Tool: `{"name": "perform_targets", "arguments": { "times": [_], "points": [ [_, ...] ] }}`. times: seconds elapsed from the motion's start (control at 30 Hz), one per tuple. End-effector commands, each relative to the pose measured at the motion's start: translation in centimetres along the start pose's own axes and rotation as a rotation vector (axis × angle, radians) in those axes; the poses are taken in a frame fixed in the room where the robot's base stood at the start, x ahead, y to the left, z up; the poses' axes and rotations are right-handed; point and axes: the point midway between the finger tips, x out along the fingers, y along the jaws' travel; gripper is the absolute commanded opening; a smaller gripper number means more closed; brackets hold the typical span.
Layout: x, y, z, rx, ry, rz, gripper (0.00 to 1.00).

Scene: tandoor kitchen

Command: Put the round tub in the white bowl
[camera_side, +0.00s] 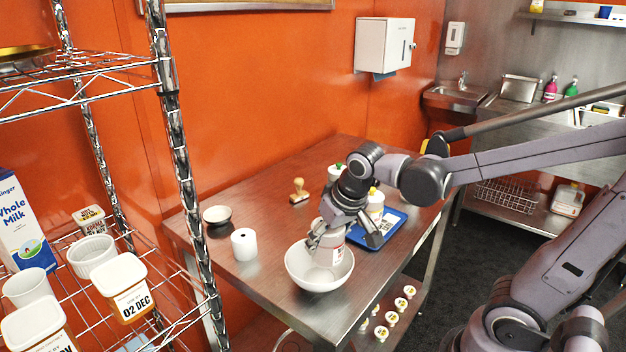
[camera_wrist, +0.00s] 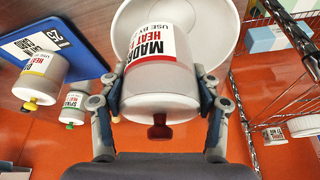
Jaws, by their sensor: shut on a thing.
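My gripper (camera_side: 330,230) is shut on a round white tub (camera_side: 322,252), shaped like a squeeze bottle with a dark red nozzle top and a red-and-black label. The wrist view shows the tub (camera_wrist: 158,88) between the two fingers of the gripper (camera_wrist: 160,95), its nozzle towards the camera. The white bowl (camera_side: 312,284) stands on the metal table directly under the tub, and it also shows behind the tub in the wrist view (camera_wrist: 222,22). The tub's lower end is within the bowl's rim in the side view. I cannot tell whether it touches the bowl's bottom.
A blue tray (camera_side: 388,232) with a yellow-topped bottle (camera_side: 375,203) lies right of the bowl. A green-topped bottle (camera_side: 335,172) stands behind my gripper. A wire shelf rises at far left.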

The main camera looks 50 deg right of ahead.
Motion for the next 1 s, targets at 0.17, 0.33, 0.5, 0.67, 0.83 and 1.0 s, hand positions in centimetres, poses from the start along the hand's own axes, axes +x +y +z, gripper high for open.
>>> {"name": "perform_targets", "arguments": {
  "times": [0.17,0.33,0.5,0.67,0.83,1.0],
  "points": [
    [1.1,-1.5,-0.1,-0.001,0.0,0.0,0.21],
    [1.7,-1.8,0.1,0.002,-0.001,0.001,0.21],
    [3.4,-1.7,0.8,0.002,0.0,0.001,0.21],
    [4.6,-1.7,1.3,0.001,0.0,0.001,0.21],
    [5.0,-1.7,1.5,0.001,0.0,0.001,0.21],
    [5.0,-1.7,1.5,0.001,0.0,0.001,0.21]
  ]
}}
